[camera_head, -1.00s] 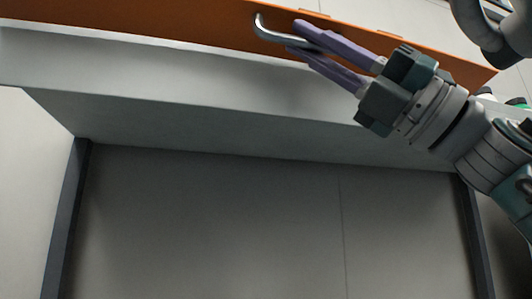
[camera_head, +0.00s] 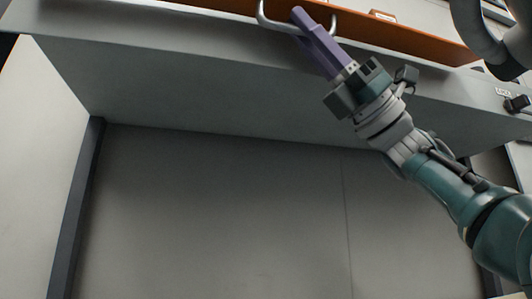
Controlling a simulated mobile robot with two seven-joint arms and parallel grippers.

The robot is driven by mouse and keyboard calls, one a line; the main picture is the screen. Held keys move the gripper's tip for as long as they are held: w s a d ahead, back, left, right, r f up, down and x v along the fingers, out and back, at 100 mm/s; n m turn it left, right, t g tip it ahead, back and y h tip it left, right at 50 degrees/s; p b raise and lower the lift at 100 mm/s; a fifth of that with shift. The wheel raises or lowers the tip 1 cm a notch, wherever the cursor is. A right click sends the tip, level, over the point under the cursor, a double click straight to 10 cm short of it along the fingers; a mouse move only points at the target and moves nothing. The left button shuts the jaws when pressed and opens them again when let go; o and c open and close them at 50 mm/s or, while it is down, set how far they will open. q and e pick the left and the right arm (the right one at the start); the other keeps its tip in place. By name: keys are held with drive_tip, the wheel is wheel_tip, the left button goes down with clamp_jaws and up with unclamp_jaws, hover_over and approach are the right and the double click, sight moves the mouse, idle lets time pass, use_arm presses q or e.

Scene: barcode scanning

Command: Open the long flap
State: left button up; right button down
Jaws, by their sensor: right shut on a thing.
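The long flap (camera_head: 400,40) is an orange panel running along the top edge of the view, above a pale grey ledge. A bent metal handle (camera_head: 272,24) stands out from it, with both ends visible. My right gripper (camera_head: 300,16) comes up from the lower right. Its purple fingers are together, shut on the handle's bar near its middle. The fingers hide part of the bar. The flap's upper part is cut off by the frame's top. My left gripper is not in view.
The grey ledge (camera_head: 200,62) runs across the view below the flap. Under it is a wide grey recess (camera_head: 220,210) with dark side posts. A curved grey part (camera_head: 485,35) hangs at the top right. Small dark items (camera_head: 516,104) lie at the right edge.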

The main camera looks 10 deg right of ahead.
idle(0.3)
drive_tip(key=c, duration=1.2)
unclamp_jaws()
drive_tip(key=shift+o, duration=0.2)
drive_tip(key=b+v, duration=0.3)
drive_tip(key=v, duration=0.7)
